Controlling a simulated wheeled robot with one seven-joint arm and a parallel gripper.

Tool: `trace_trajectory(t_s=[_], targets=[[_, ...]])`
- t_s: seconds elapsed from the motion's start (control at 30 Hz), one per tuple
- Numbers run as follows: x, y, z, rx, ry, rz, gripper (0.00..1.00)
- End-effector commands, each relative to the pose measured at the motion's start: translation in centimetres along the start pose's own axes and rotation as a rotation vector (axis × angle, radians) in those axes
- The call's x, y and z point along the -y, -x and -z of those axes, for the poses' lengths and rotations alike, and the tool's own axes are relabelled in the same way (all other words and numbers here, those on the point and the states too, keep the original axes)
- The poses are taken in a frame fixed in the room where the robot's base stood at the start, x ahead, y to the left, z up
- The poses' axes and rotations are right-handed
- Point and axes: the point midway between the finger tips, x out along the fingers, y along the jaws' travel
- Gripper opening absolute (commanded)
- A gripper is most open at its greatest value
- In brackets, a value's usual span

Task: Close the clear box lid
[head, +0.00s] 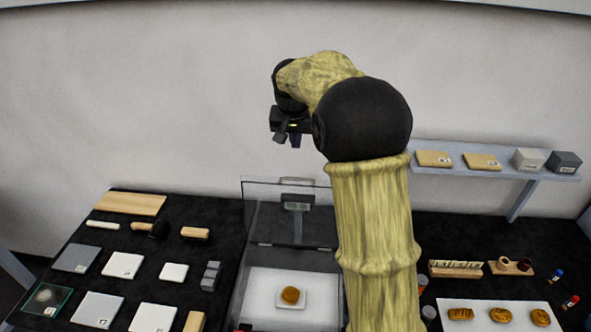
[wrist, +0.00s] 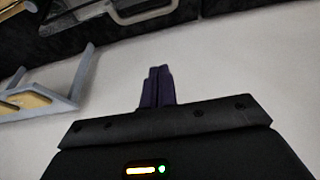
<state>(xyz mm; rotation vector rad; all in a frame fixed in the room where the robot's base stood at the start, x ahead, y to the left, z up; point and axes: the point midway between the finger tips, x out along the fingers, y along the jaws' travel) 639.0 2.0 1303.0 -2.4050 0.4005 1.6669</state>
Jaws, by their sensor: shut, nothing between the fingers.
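The clear box (head: 262,276) stands on the black table at the lower middle of the head view. Its clear lid (head: 262,214) stands open and upright at the back, with a small handle on its top edge. A golden-brown fragment (head: 290,295) sits on a white pad inside the box. My gripper (head: 293,141) is up in the air above and behind the lid, apart from it. In the wrist view the dark purple fingers (wrist: 157,86) are together and empty. A grey handle (wrist: 146,14), apparently the lid's, shows beyond the fingertips. My arm hides the box's right side.
A wall shelf (head: 500,172) with small blocks is at right. A white tray (head: 483,326) with brown pieces, a wooden rack (head: 455,269) and vials are below it. The wall is close behind.

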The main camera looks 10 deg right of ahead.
Motion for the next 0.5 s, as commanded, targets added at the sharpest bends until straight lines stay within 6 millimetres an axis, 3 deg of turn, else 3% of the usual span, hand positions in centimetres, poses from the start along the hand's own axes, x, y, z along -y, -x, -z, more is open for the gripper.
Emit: trace_trajectory(t_s=[0.27,0.5], targets=[[-0.1,-2.0,0.0,0.005,0.000,-0.002,0.00],[-0.1,-6.0,0.0,0.005,0.002,-0.002,0.00]])
